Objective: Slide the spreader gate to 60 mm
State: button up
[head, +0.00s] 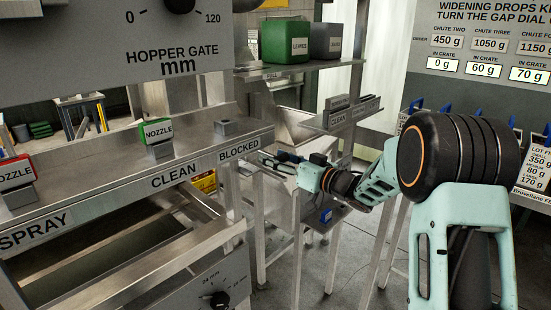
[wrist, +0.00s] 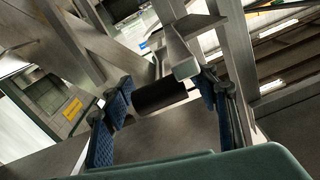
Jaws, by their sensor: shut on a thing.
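My gripper (head: 268,161) reaches left in the head view, just beyond the end of the shelf marked BLOCKED. In the wrist view my gripper (wrist: 164,90) has its blue-padded fingers on either side of a dark cylindrical handle (wrist: 160,96) and is shut on it. The handle sits at a grey metal bar, above a flat metal surface. I see no label or millimetre scale by the handle, so its setting cannot be read. In the head view the handle is hidden around my fingers, and no part there is clearly marked as the spreader gate.
The metal shelf (head: 120,187) with red and green NOZZLE blocks stands close on the left. The HOPPER GATE panel (head: 100,40) hangs above it. Green (head: 284,40) and grey bins stand on an upper shelf behind. Metal posts and frames crowd my gripper.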

aim_at(261, 151)
jog(key=c, duration=0.8)
jog(key=shift+p+x, duration=0.3)
jog(key=shift+x, duration=2.7)
jog(key=o, duration=1.9)
jog(key=shift+c, duration=0.2)
jog(key=v, duration=1.2)
jog(key=shift+d, duration=0.15)
